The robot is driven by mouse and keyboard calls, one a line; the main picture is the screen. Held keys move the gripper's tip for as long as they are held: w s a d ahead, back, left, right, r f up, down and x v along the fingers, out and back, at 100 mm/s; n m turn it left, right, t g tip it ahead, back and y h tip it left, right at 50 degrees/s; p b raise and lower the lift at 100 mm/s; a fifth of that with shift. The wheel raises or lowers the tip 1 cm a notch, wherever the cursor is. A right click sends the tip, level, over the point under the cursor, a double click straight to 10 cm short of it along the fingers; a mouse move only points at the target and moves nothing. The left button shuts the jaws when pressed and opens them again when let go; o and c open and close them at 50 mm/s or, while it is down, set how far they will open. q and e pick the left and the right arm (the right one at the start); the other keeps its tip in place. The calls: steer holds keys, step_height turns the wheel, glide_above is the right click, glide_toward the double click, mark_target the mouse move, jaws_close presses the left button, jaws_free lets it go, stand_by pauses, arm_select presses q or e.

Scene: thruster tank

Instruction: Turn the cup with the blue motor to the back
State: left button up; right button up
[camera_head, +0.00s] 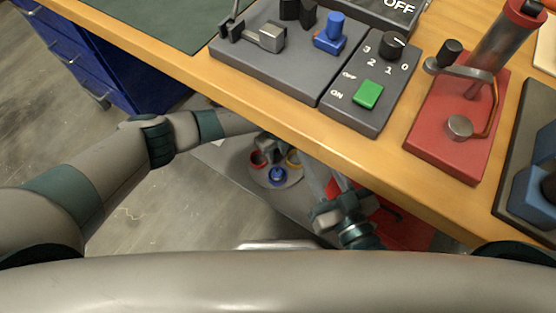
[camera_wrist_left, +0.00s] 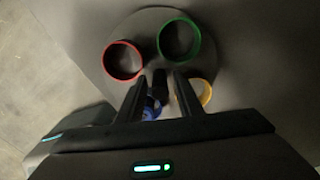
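A round plate (camera_wrist_left: 116,30) carries several cups and stands low, beyond the workbench edge. In the left wrist view I see a red cup (camera_wrist_left: 123,60), a green cup (camera_wrist_left: 179,39) and a yellow cup (camera_wrist_left: 202,93). The blue motor (camera_head: 278,175) is at the plate's near side in the head view; in the wrist view a blue part (camera_wrist_left: 152,106) shows beside my fingers. My left gripper (camera_wrist_left: 160,88) is over the plate, fingers apart, with a dark upright part between them. I see no clear contact.
The wooden workbench (camera_head: 235,93) spans the upper part of the head view. It bears a grey control box (camera_head: 345,115) with a green button, a red stand (camera_head: 440,140) and a grey fixture (camera_head: 285,70). Blue drawers (camera_head: 100,60) stand at the left. The floor at left is open.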

arm_select(q)
jaws_close()
steer(key=shift+m, duration=0.3)
steer(key=shift+f, duration=0.1)
steer(key=shift+m+b, duration=0.75)
steer(key=shift+m, duration=0.65)
steer(key=shift+m, duration=0.4)
